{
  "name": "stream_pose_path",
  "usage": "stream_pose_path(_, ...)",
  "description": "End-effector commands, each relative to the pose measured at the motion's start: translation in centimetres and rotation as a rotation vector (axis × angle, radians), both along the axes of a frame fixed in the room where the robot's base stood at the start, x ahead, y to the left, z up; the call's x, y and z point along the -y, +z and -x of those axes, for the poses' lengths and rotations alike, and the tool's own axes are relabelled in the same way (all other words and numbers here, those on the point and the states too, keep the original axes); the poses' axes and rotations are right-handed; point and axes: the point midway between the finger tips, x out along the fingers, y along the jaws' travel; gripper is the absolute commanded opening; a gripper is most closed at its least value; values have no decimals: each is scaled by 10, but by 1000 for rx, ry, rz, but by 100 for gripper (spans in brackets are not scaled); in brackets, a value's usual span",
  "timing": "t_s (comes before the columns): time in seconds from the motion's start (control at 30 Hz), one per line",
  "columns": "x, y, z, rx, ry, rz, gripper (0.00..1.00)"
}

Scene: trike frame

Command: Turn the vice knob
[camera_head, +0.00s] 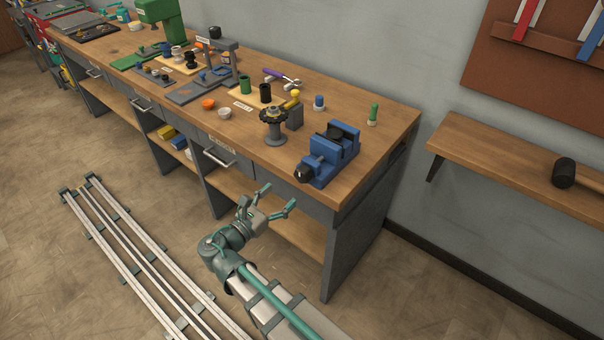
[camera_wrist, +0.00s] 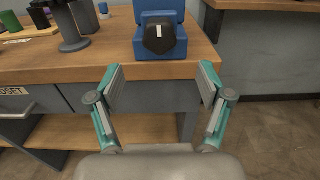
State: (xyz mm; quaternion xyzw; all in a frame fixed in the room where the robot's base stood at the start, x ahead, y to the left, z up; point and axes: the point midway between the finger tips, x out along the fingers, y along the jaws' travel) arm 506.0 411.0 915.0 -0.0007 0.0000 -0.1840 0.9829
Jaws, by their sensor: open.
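The blue vice (camera_head: 328,155) stands on the workbench near its right front corner. Its black knob (camera_head: 304,173) faces the front edge of the bench. In the wrist view the knob (camera_wrist: 159,37) is a dark round shape with a small pale mark, in front of the blue vice body (camera_wrist: 160,55). My gripper (camera_head: 276,198) is open and empty, in front of the bench and apart from the knob. In the wrist view the two fingers of my gripper (camera_wrist: 161,80) are spread wide, with the knob above the gap between them.
The wooden workbench (camera_head: 225,130) holds a grey stand with a dark wheel (camera_head: 273,125) left of the vice and a green-handled item (camera_head: 373,113) behind it. A wall shelf with a black mallet (camera_head: 564,172) is at right. Floor rails (camera_head: 130,250) run at left.

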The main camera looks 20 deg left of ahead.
Motion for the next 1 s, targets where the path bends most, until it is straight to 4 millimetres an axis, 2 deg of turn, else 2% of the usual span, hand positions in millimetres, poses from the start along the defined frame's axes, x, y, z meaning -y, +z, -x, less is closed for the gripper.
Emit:
stream_pose_path(0.17,7,2,-19,-1,-3,2,78)
stream_pose_path(0.6,32,2,-84,1,-3,-1,78)
stream_pose_path(0.8,37,1,-96,0,-1,-1,78)
stream_pose_path(1.0,38,0,-97,1,-1,-2,78)
